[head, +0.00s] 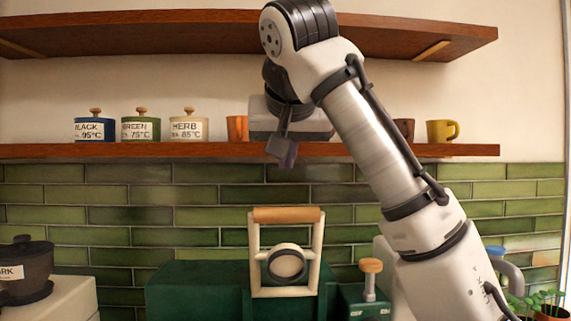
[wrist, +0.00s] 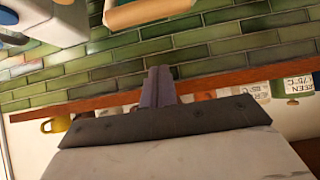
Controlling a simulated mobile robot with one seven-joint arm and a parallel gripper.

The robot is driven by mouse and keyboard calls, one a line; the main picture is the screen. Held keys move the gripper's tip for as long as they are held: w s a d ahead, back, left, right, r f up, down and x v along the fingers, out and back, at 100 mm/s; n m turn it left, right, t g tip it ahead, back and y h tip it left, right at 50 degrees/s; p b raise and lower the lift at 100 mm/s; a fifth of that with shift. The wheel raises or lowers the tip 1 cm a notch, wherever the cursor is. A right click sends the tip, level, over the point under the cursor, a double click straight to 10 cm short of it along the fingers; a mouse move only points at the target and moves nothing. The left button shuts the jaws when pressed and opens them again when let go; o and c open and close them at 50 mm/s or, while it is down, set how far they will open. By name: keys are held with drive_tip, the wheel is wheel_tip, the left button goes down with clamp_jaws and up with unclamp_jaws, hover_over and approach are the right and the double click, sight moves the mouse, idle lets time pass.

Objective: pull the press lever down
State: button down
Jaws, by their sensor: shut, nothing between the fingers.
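The press lever (head: 256,250) is a cream frame standing upright, with a wooden bar handle (head: 287,215) across its top. It rises in front of a green machine body (head: 190,288). A round, dark-rimmed disc (head: 287,264) sits within the frame. My gripper (head: 283,158) is shut and empty, above the handle and apart from it in the head view, near the lower shelf's height. In the wrist view my shut fingers (wrist: 158,75) point toward the green tiles, and the wooden handle shows at the top edge (wrist: 150,8), partly cut off.
The lower shelf (head: 100,150) holds labelled canisters (head: 141,128), an orange cup (head: 237,128) and a yellow mug (head: 441,131). A knob with a wooden top (head: 371,266) stands right of the lever. A dark grinder-like container (head: 25,268) is at the left and a plant (head: 540,303) at the right.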

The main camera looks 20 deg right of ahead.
drive_tip(key=shift+w+d+f+p, duration=0.15)
drive_tip(key=shift+w+f+p, duration=0.35)
drive_tip(key=shift+f, duration=0.7)
drive_tip(key=shift+w+d+f+p, duration=0.1)
drive_tip(key=shift+w+f+p, duration=0.35)
drive_tip(key=shift+f, duration=0.8)
drive_tip(key=shift+w+d+f+p, duration=0.15)
drive_tip(key=shift+w+f+p, duration=0.3)
drive_tip(key=shift+f, duration=0.75)
drive_tip(key=shift+f+b, duration=0.15)
drive_tip(key=shift+b, duration=0.25)
